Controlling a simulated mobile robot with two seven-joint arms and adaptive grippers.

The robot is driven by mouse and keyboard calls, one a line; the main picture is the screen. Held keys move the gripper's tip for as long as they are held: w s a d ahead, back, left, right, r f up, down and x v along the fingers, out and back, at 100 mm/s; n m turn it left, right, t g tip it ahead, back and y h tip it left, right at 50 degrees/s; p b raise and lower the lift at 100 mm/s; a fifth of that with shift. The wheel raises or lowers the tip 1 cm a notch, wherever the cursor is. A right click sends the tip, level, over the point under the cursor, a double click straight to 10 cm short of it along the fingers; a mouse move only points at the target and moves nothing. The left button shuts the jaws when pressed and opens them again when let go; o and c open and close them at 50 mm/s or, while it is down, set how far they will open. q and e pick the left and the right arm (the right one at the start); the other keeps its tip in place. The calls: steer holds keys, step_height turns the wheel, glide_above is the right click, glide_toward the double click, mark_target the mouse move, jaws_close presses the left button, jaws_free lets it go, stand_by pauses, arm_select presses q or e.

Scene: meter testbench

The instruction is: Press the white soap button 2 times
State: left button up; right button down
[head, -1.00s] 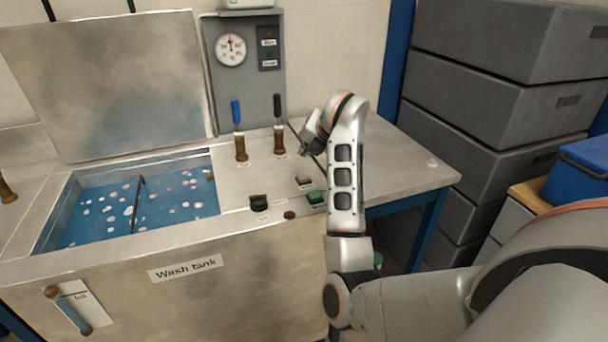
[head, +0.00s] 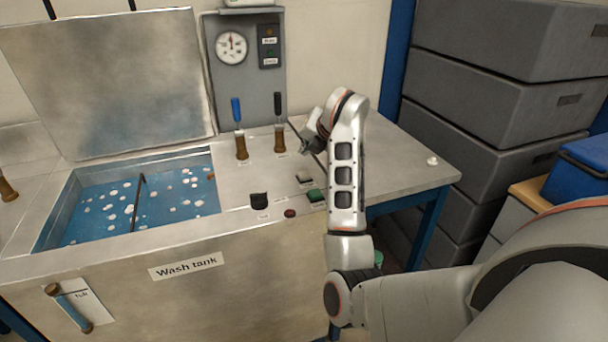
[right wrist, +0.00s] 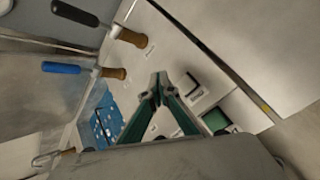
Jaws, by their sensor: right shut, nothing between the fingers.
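The white soap button is most likely the small pale-topped square button (head: 304,179) beside the green button (head: 316,195) on the wash tank's top. It shows in a dark frame in the right wrist view (right wrist: 192,88). My right gripper (head: 312,144) is over the tank top, just behind these buttons, partly hidden by my own arm. In the right wrist view its fingers (right wrist: 158,82) are shut and empty, to the left of the pale button. I cannot tell whether they touch anything. My left gripper is not in view.
A black knob (head: 259,200) and a red button (head: 290,213) are near the front edge. Blue-handled (head: 236,110) and black-handled (head: 278,105) levers stand behind. The open tank of blue liquid (head: 165,210) is left. A small white round thing (head: 432,161) sits at right.

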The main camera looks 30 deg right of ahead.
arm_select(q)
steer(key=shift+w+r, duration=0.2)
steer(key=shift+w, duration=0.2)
